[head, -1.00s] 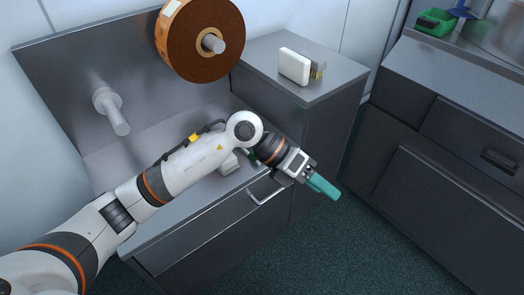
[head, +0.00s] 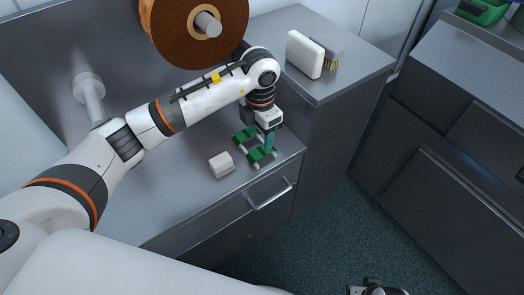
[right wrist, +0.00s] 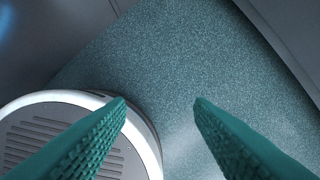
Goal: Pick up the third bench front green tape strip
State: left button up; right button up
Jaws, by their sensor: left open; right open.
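Several green tape strips (head: 255,153) lie on the grey bench top (head: 200,207), near its front right corner, set across pale bars. My left gripper (head: 269,143) is open and points down right at the strips, with its teal fingers over their right side. The fingers and wrist hide part of the strips, and I cannot tell whether they touch. My right gripper shows in the right wrist view (right wrist: 160,102), open and empty above the floor. Part of it also shows at the bottom edge of the head view.
A small white block (head: 221,165) sits left of the strips. A large brown roll (head: 193,28) on a spindle hangs above the bench. A taller cabinet (head: 335,80) to the right carries a white box (head: 305,54). A drawer handle (head: 270,194) juts out in front.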

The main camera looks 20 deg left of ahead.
aim_at(261, 153)
pick_arm(q)
jog(key=shift+w+d+f+b, duration=0.1)
jog(key=shift+f+b, duration=0.3)
jog(key=shift+f, duration=2.7)
jog(key=c, duration=1)
pick_arm(e)
jog(key=v, duration=0.3)
jog(key=shift+w+r, duration=0.3)
jog(key=shift+w, duration=0.1)
